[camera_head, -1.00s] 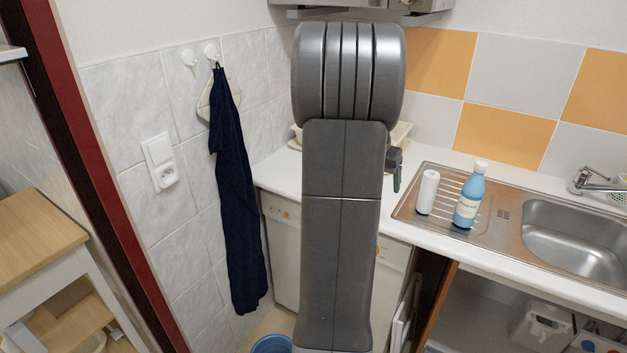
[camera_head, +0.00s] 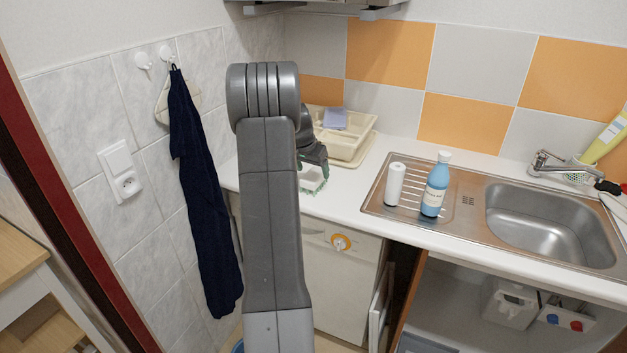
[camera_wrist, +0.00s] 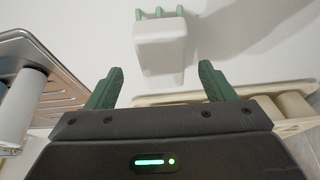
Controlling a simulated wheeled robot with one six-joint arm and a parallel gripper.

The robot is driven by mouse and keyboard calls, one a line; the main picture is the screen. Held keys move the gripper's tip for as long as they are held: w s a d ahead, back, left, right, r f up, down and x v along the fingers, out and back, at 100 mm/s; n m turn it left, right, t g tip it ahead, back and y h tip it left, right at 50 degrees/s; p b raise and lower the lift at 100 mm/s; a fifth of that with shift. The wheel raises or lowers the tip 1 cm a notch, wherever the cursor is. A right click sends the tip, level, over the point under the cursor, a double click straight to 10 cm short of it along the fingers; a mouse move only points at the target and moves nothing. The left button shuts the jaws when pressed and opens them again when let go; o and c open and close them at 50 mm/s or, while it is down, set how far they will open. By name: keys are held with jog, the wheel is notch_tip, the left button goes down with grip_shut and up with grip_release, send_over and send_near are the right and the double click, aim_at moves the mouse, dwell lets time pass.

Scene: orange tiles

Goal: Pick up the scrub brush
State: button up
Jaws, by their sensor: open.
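A white, block-like thing with several green prongs, which looks like the scrub brush (camera_wrist: 160,46), lies on the white counter in the wrist view. It is ahead of my gripper (camera_wrist: 160,67), between the lines of the two green fingers and apart from them. In the head view my gripper (camera_head: 313,176) is low over the counter, left of the sink and in front of the dish rack. I cannot clearly tell the brush from the fingers there.
A beige dish rack (camera_head: 360,150) holding a blue item (camera_head: 335,119) stands behind my gripper. A dark towel (camera_head: 200,190) hangs at left.

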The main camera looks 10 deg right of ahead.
aim_at(312, 176)
jog(key=shift+a+p+x, duration=0.15)
jog(key=shift+p+x, duration=0.25)
jog(key=shift+x, duration=0.95)
jog(key=shift+a+p+x, duration=0.15)
jog(key=shift+p+x, duration=0.25)
jog(key=shift+x, duration=0.95)
jog(key=shift+s+f, duration=0.15)
jog(key=shift+s, duration=0.05)
jog(key=shift+c, duration=0.3)
jog(key=c, duration=1)
